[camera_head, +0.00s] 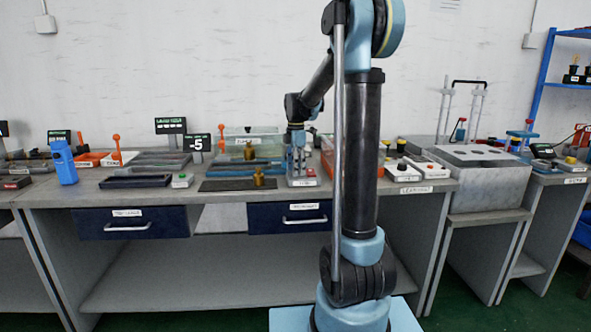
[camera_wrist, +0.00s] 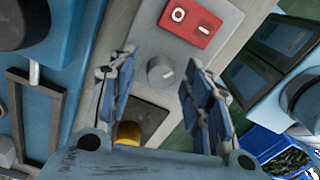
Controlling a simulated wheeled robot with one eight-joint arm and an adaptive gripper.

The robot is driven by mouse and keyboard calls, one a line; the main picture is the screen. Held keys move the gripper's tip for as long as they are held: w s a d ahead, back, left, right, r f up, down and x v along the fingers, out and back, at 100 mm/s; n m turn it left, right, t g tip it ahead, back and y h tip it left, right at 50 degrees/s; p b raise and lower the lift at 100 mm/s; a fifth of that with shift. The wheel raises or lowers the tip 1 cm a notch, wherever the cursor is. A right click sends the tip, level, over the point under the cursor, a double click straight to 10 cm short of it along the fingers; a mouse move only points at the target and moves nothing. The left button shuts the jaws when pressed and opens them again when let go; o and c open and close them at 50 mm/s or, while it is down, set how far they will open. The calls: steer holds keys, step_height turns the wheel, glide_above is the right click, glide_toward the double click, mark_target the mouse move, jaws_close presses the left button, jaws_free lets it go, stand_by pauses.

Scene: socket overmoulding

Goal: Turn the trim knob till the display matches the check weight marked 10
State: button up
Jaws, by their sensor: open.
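A round grey knob (camera_wrist: 160,72) with a pale pointer line sits on a grey panel in the wrist view. My gripper (camera_wrist: 160,62) is open, with one blue finger on each side of the knob; I cannot tell whether either finger touches it. In the head view my gripper (camera_head: 299,158) points down over a small grey box (camera_head: 302,183), and the knob is hidden or too small to make out. A black display (camera_head: 198,143) reads -5. A brass weight (camera_head: 258,177) stands on a dark mat, and another brass piece (camera_head: 248,151) stands behind it; their marks are not legible.
A red switch plate (camera_wrist: 191,20) is beside the knob. A yellow-brown round part (camera_wrist: 128,135) lies below it, near the left finger. Trays (camera_head: 135,181) and an orange-handled lever (camera_head: 117,150) stand to the left. Labelled boxes (camera_head: 405,173) stand right of my arm.

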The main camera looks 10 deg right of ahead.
steer(key=shift+f, duration=0.1)
jaws_close()
steer(key=shift+m, duration=0.3)
steer(key=m, duration=0.3)
steer(key=shift+m, duration=0.4)
steer(key=m, duration=0.4)
steer(key=shift+m, duration=0.3)
steer(key=m, duration=0.4)
steer(key=shift+w, duration=0.1)
steer(key=m, duration=0.4)
steer(key=shift+m, duration=0.3)
